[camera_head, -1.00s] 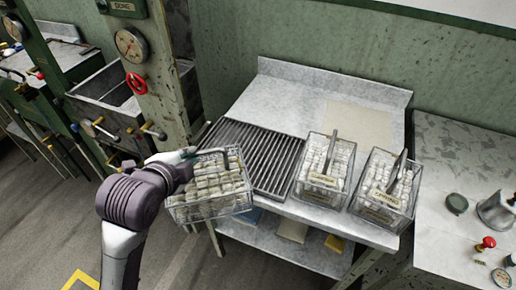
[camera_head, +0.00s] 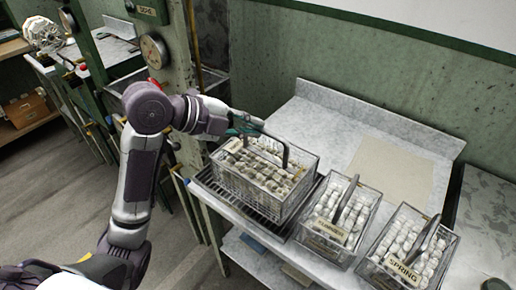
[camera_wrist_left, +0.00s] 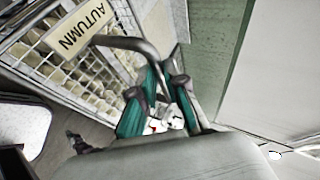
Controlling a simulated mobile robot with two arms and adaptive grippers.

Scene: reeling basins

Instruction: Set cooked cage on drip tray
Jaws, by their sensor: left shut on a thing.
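The held wire cage (camera_head: 238,184), full of pale cocoons, is over the ribbed drip tray (camera_head: 233,200) on the metal table. Its plate reads AUTUMN in the left wrist view (camera_wrist_left: 78,30). My left gripper (camera_head: 246,122) is shut on the cage's dark bar handle, and its green fingers (camera_wrist_left: 165,85) close on that handle in the wrist view. The cage looks roughly level and hides most of the tray. I cannot tell whether its bottom touches the tray. My right gripper is not in view.
Two more cocoon cages stand right of the tray: a middle one (camera_head: 338,218) and one labelled SPRING (camera_head: 408,250). A pale mat (camera_head: 390,168) lies behind them. A green post with a gauge (camera_head: 154,50) stands to the left, near my arm.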

